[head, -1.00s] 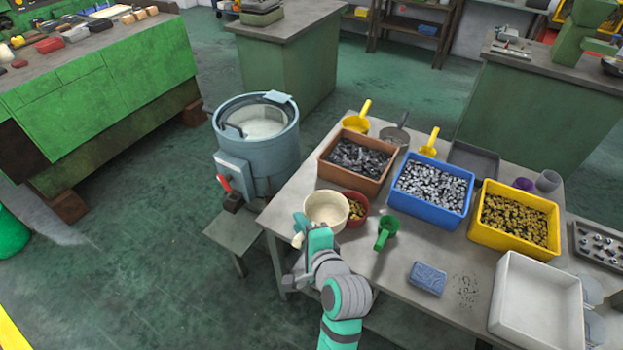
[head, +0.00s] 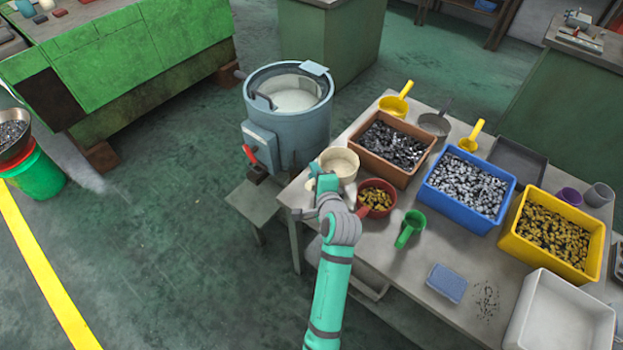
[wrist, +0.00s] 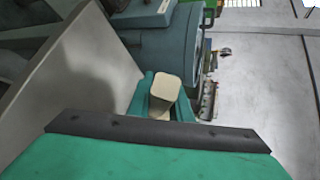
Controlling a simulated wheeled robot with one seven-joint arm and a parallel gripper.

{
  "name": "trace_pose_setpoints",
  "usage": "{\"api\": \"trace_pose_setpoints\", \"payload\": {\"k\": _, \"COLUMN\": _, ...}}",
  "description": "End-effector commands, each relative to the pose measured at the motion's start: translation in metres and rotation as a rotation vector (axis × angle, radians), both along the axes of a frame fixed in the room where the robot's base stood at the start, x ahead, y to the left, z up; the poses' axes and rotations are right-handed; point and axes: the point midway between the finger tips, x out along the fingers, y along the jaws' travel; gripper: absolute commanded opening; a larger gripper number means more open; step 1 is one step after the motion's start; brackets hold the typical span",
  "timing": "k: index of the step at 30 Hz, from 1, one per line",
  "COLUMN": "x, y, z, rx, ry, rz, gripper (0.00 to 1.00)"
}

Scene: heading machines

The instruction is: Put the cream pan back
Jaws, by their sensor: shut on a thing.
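The cream pan (head: 341,160) is at the left edge of the work table (head: 417,268), near the blue-grey round machine (head: 289,120). It looks upright, and no contents show inside. My gripper (head: 324,184) is shut on the pan's handle, which sticks out on the near side. In the wrist view the cream handle end (wrist: 166,88) sits between the teal fingertips; the pan's bowl is hidden there. I cannot tell whether the pan touches the table or hangs just above it.
A red pan of brass-coloured parts (head: 376,198) stands close at the right. Behind it is a brown bin (head: 392,148); a blue bin (head: 466,185) and yellow bin (head: 552,230) stand farther right. A green scoop (head: 410,228) lies in front. The machine's red-tipped lever (head: 251,155) juts out at left.

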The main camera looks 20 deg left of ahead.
Motion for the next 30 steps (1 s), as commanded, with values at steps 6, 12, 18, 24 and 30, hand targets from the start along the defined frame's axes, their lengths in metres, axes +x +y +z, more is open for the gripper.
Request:
{"api": "trace_pose_setpoints", "payload": {"k": 6, "x": 0.018, "y": 0.014, "z": -0.025, "rx": 0.002, "ry": -0.003, "rz": 0.0, "gripper": 0.0}}
{"api": "trace_pose_setpoints", "payload": {"k": 12, "x": 0.023, "y": 0.019, "z": -0.034, "rx": 0.001, "ry": -0.003, "rz": 0.001, "gripper": 0.0}}
{"api": "trace_pose_setpoints", "payload": {"k": 18, "x": 0.025, "y": 0.02, "z": -0.06, "rx": 0.001, "ry": 0.002, "rz": 0.0, "gripper": 0.0}}
{"api": "trace_pose_setpoints", "payload": {"k": 24, "x": 0.025, "y": 0.02, "z": -0.067, "rx": 0.001, "ry": -0.003, "rz": 0.001, "gripper": 0.0}}
{"api": "trace_pose_setpoints", "payload": {"k": 30, "x": 0.025, "y": 0.02, "z": -0.068, "rx": 0.001, "ry": -0.002, "rz": 0.001, "gripper": 0.0}}
